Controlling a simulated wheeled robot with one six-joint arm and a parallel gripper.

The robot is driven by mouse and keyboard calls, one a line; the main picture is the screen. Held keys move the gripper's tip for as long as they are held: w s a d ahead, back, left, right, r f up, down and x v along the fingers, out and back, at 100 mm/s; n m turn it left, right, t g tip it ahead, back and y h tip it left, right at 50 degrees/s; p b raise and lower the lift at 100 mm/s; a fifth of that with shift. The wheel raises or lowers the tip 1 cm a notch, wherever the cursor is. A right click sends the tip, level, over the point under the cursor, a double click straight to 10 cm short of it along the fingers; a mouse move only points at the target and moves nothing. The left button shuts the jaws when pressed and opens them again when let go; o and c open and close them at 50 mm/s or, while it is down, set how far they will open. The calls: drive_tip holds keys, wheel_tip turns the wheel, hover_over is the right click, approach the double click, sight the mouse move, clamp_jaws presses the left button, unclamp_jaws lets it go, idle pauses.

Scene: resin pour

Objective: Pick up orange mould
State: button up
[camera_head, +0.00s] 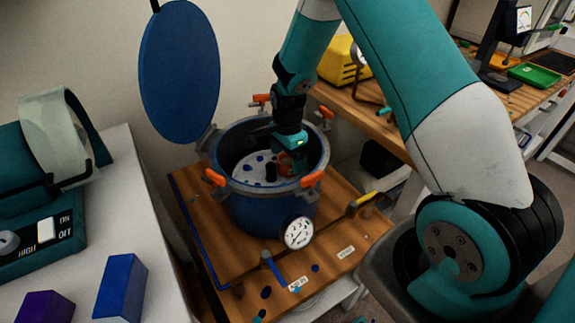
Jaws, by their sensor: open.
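The orange mould (285,161) shows as a small orange patch inside the blue pressure pot (272,215). My gripper (288,168) reaches down into the open pot, and its jaws are right at the mould. The jaws and part of the mould hide each other, so I cannot tell whether they touch. The jaws are open. The pot's round blue lid (180,72) stands raised at the back left.
The pot has orange-handled clamps (312,179) around its rim and a gauge (299,233) in front. It stands on a wooden table (345,240). A blue block (121,287) and a purple block (28,307) lie on the left bench (110,205). Another workbench (375,127) is behind.

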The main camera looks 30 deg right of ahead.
sight(288, 164)
wheel_tip(288, 164, down, 4)
drive_tip(key=shift+w+d+r, duration=0.1)
drive_tip(key=shift+r, duration=0.15)
drive_tip(key=shift+c, duration=0.5)
drive_tip(key=c, duration=0.9)
drive_tip(key=shift+r, duration=0.1)
drive_tip(key=shift+c, duration=0.2)
